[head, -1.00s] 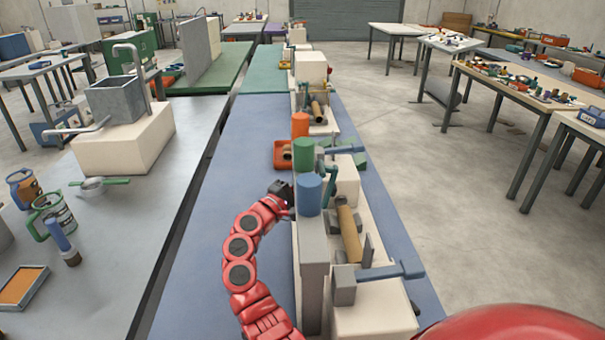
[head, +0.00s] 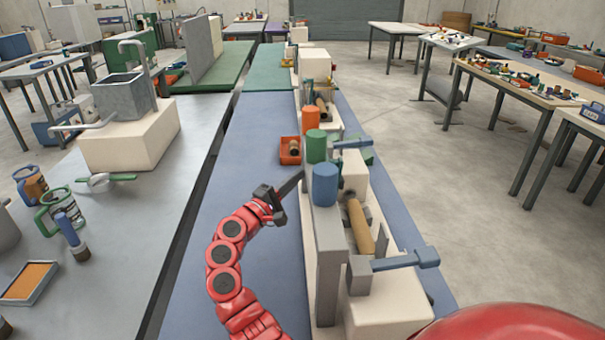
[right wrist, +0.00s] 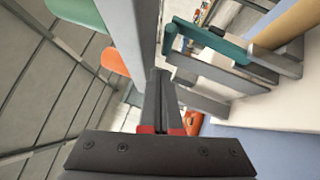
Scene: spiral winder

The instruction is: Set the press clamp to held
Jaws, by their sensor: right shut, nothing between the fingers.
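The winder (head: 328,235) stands along the blue bench, with a blue cylinder (head: 326,186) and a green cylinder (head: 316,146) on top. A brown roll (head: 360,228) lies behind its grey upright. A blue handle (head: 408,259) sticks out to the right. In the right wrist view a teal bent bar (right wrist: 205,38) shows beyond the fingers; I cannot tell for sure which part is the press clamp. My right gripper (head: 297,181) is shut and empty, left of the winder beside the blue cylinder. It also shows in the right wrist view (right wrist: 159,75). My left gripper is not in view.
More winder units with an orange cylinder (head: 311,117) stand farther along the bench. The blue bench top (head: 255,140) left of the winders is mostly clear. A grey table (head: 110,240) with mugs stands at left.

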